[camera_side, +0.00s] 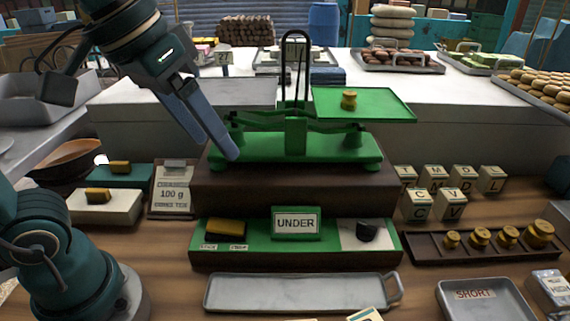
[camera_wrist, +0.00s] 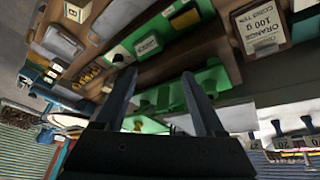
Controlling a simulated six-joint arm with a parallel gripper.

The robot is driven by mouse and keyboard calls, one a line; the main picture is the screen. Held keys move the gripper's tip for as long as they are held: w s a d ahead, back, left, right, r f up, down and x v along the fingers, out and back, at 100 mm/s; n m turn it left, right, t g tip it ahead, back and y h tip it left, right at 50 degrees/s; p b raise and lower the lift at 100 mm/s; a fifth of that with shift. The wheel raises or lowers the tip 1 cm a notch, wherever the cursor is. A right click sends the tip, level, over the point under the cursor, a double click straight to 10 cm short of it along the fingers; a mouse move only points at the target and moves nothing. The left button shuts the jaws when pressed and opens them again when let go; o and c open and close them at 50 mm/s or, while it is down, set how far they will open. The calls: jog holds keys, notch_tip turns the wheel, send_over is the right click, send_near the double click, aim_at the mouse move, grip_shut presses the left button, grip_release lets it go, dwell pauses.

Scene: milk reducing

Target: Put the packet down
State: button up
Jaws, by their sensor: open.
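My gripper (camera_side: 225,150) reaches down from the upper left to the left side of the green balance scale (camera_side: 330,149). Its fingers are apart with nothing seen between them, also in the wrist view (camera_wrist: 160,77). No packet shows in its grasp. A yellow-brown block (camera_side: 225,228), possibly the packet, lies on the left of the green board (camera_side: 290,258) below the scale; it also shows in the wrist view (camera_wrist: 185,18). A brass weight (camera_side: 349,99) stands on the scale's right green pan (camera_side: 390,105). Similar blocks lie on a teal block (camera_side: 120,167) and a cream block (camera_side: 98,195).
An "UNDER" sign (camera_side: 296,223) and a small black object (camera_side: 367,231) are on the board. Several brass weights stand in a dark rack (camera_side: 430,251) at right, with lettered cubes (camera_side: 451,204) behind. An empty metal tray (camera_side: 300,292) lies in front. A 100 g card (camera_side: 173,190) stands left.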

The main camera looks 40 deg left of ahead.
jog(key=w+d+r+m+g, duration=0.1)
jog(key=w+d+r, duration=0.1)
jog(key=w+d, duration=0.3)
jog(key=m+g, duration=0.4)
send_over(369, 314)
jog(key=s, duration=0.1)
jog(key=shift+y, duration=0.3)
jog(key=f, duration=1.3)
jog(key=shift+s+d+f, duration=0.2)
jog(key=shift+d+f, duration=0.15)
jog(key=shift+f, duration=0.05)
jog(key=shift+d+f, duration=0.1)
jog(key=shift+f, duration=5.8)
grip_shut()
